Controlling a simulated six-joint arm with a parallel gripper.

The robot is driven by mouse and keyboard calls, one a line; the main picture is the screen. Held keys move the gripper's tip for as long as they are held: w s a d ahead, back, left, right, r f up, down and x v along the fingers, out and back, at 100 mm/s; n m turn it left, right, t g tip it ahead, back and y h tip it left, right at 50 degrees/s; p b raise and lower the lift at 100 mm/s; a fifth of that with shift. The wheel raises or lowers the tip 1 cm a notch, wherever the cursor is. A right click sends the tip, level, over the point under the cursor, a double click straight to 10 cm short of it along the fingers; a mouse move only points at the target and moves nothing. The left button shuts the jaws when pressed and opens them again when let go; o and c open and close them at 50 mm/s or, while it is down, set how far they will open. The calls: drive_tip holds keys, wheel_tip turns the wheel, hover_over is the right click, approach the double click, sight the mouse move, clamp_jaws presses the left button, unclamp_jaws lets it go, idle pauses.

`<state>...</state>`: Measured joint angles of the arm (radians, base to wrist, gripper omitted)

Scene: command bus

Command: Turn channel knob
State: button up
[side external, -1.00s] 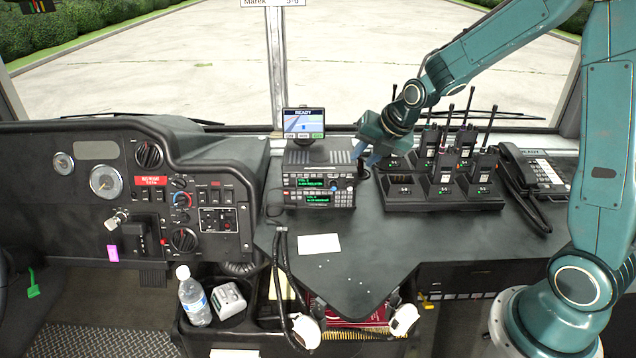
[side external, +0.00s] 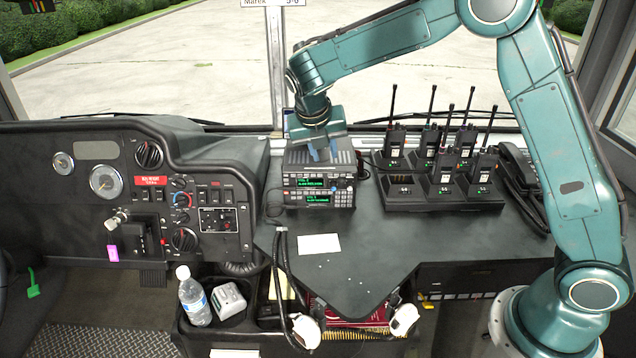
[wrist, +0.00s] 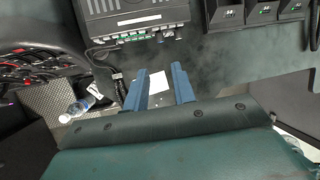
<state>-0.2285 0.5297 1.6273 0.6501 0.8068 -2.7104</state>
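The black radio stack (side external: 330,200) with two green-lit displays stands on the dash top. Its top and front edge also show in the wrist view (wrist: 135,18). Small knobs sit at the right end of its front panel, but they are too small for me to tell which is the channel knob. My gripper (side external: 324,152) is over the radio's top, fingers pointing down, apart from the front controls as far as I can tell. In the wrist view its two blue fingers (wrist: 160,72) are apart with nothing between them.
A charger rack (side external: 440,200) with several handheld radios and upright antennas stands right of the radio. A white card (side external: 319,244) lies on the clear dash surface in front. A desk phone (side external: 518,168) is behind my arm. A coiled-cord microphone (side external: 305,332) hangs below.

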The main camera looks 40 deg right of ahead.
sight(333, 186)
drive_tip(key=shift+d+f, duration=0.1)
drive_tip(key=x, duration=1.3)
drive_tip(key=shift+d+f, duration=0.1)
drive_tip(key=shift+f, duration=0.15)
clamp_jaws()
